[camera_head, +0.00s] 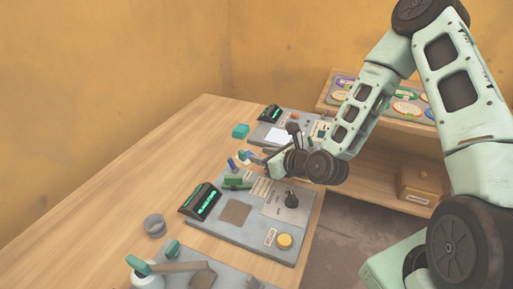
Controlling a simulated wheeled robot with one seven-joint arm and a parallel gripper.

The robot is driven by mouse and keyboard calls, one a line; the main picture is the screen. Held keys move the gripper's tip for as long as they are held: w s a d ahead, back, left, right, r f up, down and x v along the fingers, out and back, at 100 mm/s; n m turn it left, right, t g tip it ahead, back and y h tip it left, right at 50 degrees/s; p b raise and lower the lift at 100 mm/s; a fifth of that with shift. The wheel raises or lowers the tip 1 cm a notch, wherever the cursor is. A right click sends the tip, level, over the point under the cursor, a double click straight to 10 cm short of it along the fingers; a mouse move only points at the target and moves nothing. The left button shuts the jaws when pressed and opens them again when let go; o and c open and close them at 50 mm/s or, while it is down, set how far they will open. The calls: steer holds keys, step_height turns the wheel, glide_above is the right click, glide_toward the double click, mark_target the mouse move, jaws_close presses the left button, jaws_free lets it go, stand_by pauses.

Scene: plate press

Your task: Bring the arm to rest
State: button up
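My arm reaches in from the right over the wooden table (130,170). My gripper (262,159) is small and dark at the arm's end, above the table between the middle and rear grey panels. Its fingers are too small and overlapped to tell whether they are open or shut, or whether they hold anything. The middle panel (258,241) carries a green-lit display (204,202), a black knob (292,199), a yellow button (284,241) and a green piece (237,182). Part of the rear panel is hidden behind my arm.
A rear panel (262,131) has another display (270,113). A teal block (240,131), a blue piece (232,164) and a grey cup (154,225) stand nearby. A teal-handled tool (140,267) is in front. Right: a shelf (335,104) with colourful plates and a wooden box (424,184). The table's left is clear.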

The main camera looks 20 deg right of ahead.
steer(key=n, duration=0.2)
steer(key=s+n+g, duration=0.1)
steer(key=n+g, duration=0.1)
steer(key=n, duration=0.1)
steer(key=shift+s+d+f+n, duration=0.15)
steer(key=shift+f+n, duration=0.15)
steer(key=n+g, duration=0.1)
steer(key=n, duration=0.1)
steer(key=s+d+n+h, duration=0.1)
steer(key=n, duration=0.2)
steer(key=s+d+n+g, duration=0.1)
steer(key=n, duration=0.1)
steer(key=shift+s+d+r+g, duration=0.1)
steer(key=shift+s+r+g, duration=0.1)
steer(key=shift+g, duration=0.1)
steer(key=s+d+r+n+g+h, duration=0.5)
steer(key=s+r+n, duration=0.7)
steer(key=n, duration=0.7)
steer(key=s+a+r+n+g+y, duration=0.1)
steer(key=s+a+n+g, duration=0.2)
steer(key=s+a+n, duration=0.4)
steer(key=s+a, duration=0.6)
steer(key=a, duration=0.4)
steer(key=shift+s+r+n+y, duration=0.3)
steer(key=shift+r, duration=0.05)
